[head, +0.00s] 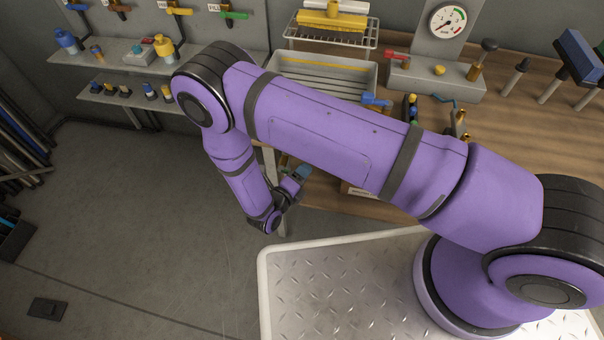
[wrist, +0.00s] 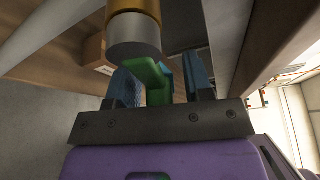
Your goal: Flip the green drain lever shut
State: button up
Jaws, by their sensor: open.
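The green drain lever (wrist: 148,78) shows close up in the wrist view, just below a grey metal cylinder with a brass band (wrist: 134,36). Its bent handle lies between the two blue fingers of my gripper (wrist: 160,72). The fingers are apart, one on each side of the lever. I cannot tell whether either finger touches it. In the head view my gripper (head: 297,180) is low, beside the front edge of the workbench. My own arm and the bench hide most of the drain area there.
A wooden workbench (head: 530,130) runs along the right, with a gauge (head: 447,21) and a slatted grey tray (head: 325,68). A wall shelf (head: 140,100) with small fittings is at left. Another green-handled valve (head: 234,14) is on the wall. The floor at left is open.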

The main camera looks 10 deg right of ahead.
grip_shut()
jog(key=shift+d+r+n+t+h, duration=0.15)
jog(key=shift+r+n+t+h, duration=0.3)
jog(key=shift+r+n, duration=0.7)
jog(key=shift+f+n, duration=0.25)
grip_release()
jog(key=v, duration=1)
jog(key=shift+s+a, duration=0.3)
